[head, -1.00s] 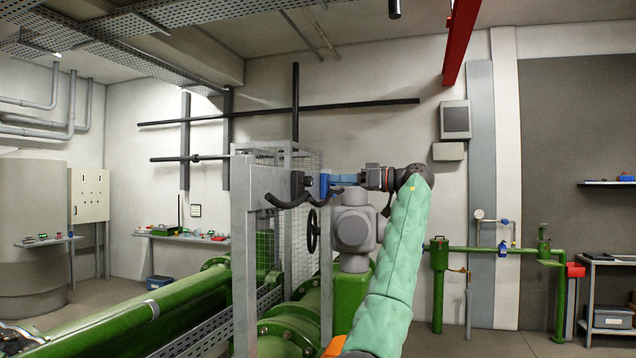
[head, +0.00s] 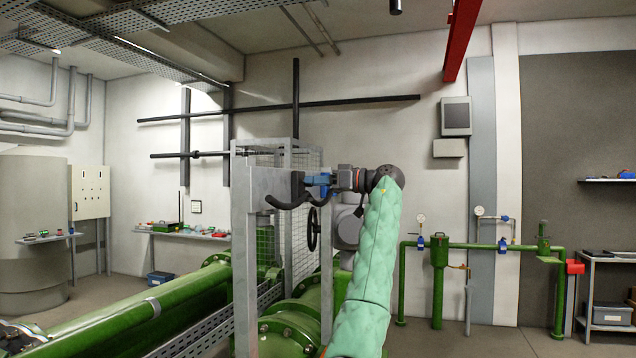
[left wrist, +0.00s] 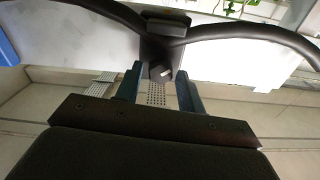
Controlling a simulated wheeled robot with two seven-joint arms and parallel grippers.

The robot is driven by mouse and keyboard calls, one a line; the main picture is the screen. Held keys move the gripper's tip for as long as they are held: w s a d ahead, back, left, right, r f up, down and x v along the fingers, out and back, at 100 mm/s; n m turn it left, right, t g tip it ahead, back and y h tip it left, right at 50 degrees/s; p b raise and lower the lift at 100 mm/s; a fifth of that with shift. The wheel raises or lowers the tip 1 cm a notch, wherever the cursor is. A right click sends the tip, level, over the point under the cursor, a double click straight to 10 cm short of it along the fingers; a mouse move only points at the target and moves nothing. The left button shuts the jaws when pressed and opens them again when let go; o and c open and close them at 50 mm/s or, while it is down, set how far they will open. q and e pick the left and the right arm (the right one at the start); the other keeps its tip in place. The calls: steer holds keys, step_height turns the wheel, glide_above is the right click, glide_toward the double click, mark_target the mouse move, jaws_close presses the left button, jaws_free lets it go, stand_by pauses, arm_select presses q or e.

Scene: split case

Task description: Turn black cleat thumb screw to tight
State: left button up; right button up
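The black cleat (head: 286,203) with two curved horns is fixed to the grey metal post in the middle of the head view. In the left wrist view the cleat (left wrist: 215,32) spans the top, and the small black thumb screw (left wrist: 160,73) shows at its middle. My left gripper (head: 314,180) is at the cleat in the head view, with its blue fingers pointing left. In the left wrist view my left gripper (left wrist: 160,80) is open, one blue finger on each side of the screw, with gaps visible. I cannot tell how far the fingers reach over it. My right gripper is not in view.
The grey post frame (head: 245,230) and a wire mesh guard (head: 302,165) stand around the cleat. A dark handwheel (head: 312,229) is just below my gripper. Green pipes (head: 180,310) run along the floor at the left. Free floor shows at the right.

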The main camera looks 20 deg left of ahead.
arm_select(q)
steer(key=c, duration=0.7)
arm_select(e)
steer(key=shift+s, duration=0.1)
arm_select(q)
steer(key=shift+m, duration=0.3)
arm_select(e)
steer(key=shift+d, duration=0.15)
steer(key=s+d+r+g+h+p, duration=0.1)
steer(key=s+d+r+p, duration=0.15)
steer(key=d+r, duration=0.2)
arm_select(q)
steer(key=shift+f+m+p, duration=0.2)
steer(key=shift+m+p, duration=2)
steer(key=shift+m, duration=10.1)
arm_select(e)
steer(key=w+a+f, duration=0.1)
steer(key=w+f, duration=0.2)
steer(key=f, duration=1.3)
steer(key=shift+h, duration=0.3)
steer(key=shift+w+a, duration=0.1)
